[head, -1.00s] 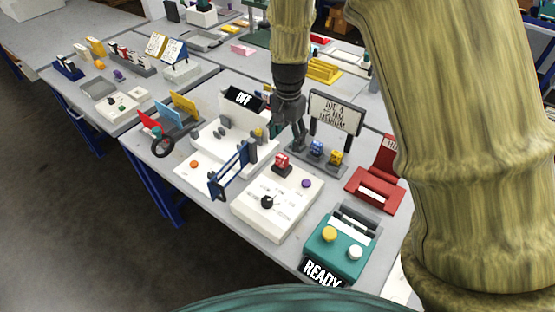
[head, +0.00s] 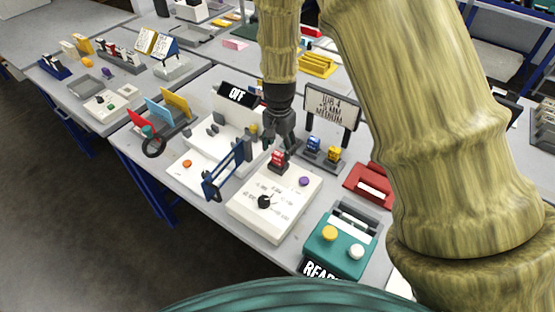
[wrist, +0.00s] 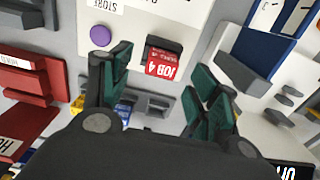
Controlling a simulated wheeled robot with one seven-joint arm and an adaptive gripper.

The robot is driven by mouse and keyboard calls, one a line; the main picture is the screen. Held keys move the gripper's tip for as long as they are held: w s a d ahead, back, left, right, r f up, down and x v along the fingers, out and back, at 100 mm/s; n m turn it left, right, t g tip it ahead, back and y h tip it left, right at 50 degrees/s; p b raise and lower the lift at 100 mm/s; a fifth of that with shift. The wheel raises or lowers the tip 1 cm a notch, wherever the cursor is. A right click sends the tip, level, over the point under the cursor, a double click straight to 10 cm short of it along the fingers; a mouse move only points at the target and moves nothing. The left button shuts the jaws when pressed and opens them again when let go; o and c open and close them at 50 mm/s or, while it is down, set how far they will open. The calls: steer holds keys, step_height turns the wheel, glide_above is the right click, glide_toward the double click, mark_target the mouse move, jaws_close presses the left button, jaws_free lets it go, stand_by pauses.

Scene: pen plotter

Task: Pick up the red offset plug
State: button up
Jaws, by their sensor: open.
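The red offset plug (head: 278,157) is a small red block with a white label. It stands in a dark socket on the white selector box (head: 247,218). In the wrist view the plug (wrist: 164,62) shows its "JOB 4" label, upside down. My gripper (head: 280,146) hangs pointing down just above the plug in the head view, partly overlapping it. In the wrist view my gripper (wrist: 160,88) is open, its green-padded fingers spread with the plug between and slightly beyond them. Nothing is held. The exact height gap cannot be told.
Blue (head: 313,144) and yellow (head: 334,153) plugs stand in a grey rack behind. A job sign (head: 330,107) rises above them. A purple button (head: 304,181), a black knob (head: 264,201), a blue frame (head: 226,170) and a red stand (head: 370,186) are close by.

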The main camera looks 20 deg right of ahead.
mark_target(279, 154)
steer(key=shift+w+f+p, duration=0.15)
steer(key=shift+f+p, duration=0.8)
steer(key=shift+f, duration=1.7)
steer(key=shift+c, duration=0.2)
steer(key=c, duration=1.1)
steer(key=shift+r+p, duration=0.1)
steer(key=shift+p, duration=0.2)
steer(key=shift+c, duration=0.2)
